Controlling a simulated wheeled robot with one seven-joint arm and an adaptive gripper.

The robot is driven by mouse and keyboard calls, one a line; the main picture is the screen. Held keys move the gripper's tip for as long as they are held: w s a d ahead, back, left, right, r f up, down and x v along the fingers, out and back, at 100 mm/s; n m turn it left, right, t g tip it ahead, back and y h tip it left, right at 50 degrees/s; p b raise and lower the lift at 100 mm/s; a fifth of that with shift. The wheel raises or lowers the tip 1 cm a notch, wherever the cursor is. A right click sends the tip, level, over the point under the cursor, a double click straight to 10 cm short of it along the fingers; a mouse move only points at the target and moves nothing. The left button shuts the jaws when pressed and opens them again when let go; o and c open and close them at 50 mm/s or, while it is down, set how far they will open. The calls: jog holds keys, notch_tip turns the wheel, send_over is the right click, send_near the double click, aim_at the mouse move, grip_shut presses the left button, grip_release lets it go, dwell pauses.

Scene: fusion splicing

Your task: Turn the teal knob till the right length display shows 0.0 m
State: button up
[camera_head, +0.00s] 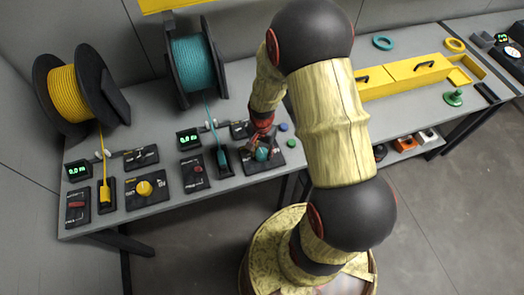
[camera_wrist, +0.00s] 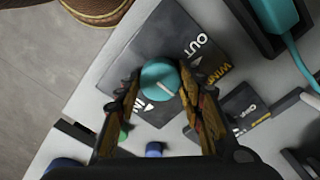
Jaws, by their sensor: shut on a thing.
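The teal knob (camera_wrist: 160,80) sits on a dark panel marked IN and OUT, with a pale pointer line on its top. It also shows in the head view (camera_head: 262,154), partly hidden by my gripper. My gripper (camera_wrist: 159,88) is shut on the knob, one finger on each side of it. The right length display (camera_head: 189,138) is lit green and appears to read 0.0 m, though its digits are small. The teal cable (camera_head: 212,115) runs from the teal reel (camera_head: 191,63) down to a teal connector (camera_head: 221,158).
A yellow reel (camera_head: 62,92), yellow knob (camera_head: 145,188) and left display (camera_head: 78,170) stand to the left.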

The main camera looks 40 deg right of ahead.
aim_at(262, 152)
dwell(0.4)
jog(key=o, duration=1.2)
jog(key=shift+c, duration=0.2)
jog(key=shift+r, duration=0.1)
notch_tip(262, 152, up, 12)
